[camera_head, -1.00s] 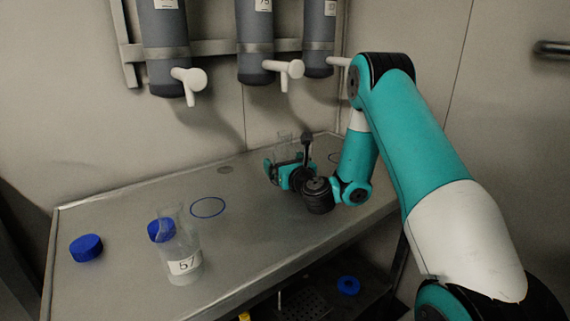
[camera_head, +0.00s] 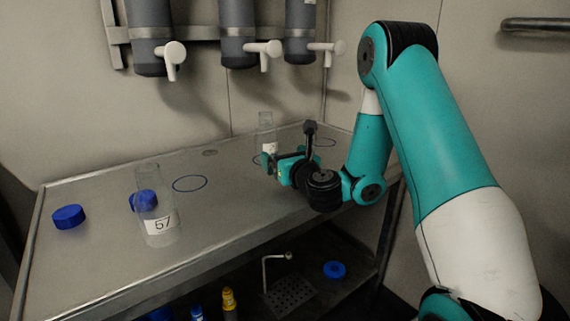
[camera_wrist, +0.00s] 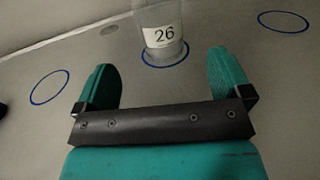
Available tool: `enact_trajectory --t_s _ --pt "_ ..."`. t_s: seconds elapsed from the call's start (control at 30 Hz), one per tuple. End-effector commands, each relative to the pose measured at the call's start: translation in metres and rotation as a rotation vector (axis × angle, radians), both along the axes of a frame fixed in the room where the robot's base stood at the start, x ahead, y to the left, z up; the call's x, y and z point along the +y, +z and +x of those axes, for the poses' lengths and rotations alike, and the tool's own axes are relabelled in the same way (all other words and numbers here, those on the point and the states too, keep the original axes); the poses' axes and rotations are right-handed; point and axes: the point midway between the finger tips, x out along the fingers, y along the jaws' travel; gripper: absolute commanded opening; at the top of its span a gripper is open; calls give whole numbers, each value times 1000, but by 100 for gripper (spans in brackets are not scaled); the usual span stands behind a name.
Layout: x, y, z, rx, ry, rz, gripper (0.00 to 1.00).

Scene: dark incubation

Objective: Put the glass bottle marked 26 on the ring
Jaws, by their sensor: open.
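The glass bottle marked 26 (camera_wrist: 163,32) stands upright on the middle blue ring (camera_wrist: 148,60) in the wrist view, its base inside the ring's outline. Its top is cut off there. In the head view the clear bottle (camera_head: 265,125) stands behind my gripper (camera_head: 281,158), which partly hides its lower part. My gripper is open and empty. In the wrist view its two teal fingers (camera_wrist: 161,75) are spread apart, with the bottle just beyond the fingertips and clear of both.
Two empty blue rings flank it, left (camera_wrist: 48,87) and right (camera_wrist: 284,21). Bottle 57 (camera_head: 159,215) stands front left, with blue caps (camera_head: 69,217) nearby. Grey dispensers with white taps (camera_head: 170,58) hang above. A lower shelf holds a blue ring-shaped piece (camera_head: 335,270).

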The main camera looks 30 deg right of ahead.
Motion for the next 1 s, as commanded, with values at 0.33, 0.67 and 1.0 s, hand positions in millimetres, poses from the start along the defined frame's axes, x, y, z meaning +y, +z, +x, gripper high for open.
enact_trajectory --t_s 0.33,0.67,1.0 --pt "60 23 -2 2 210 -227 96" --pt "263 46 -138 -271 1206 -1578 96" --pt "242 27 -298 803 -1854 2275 96"
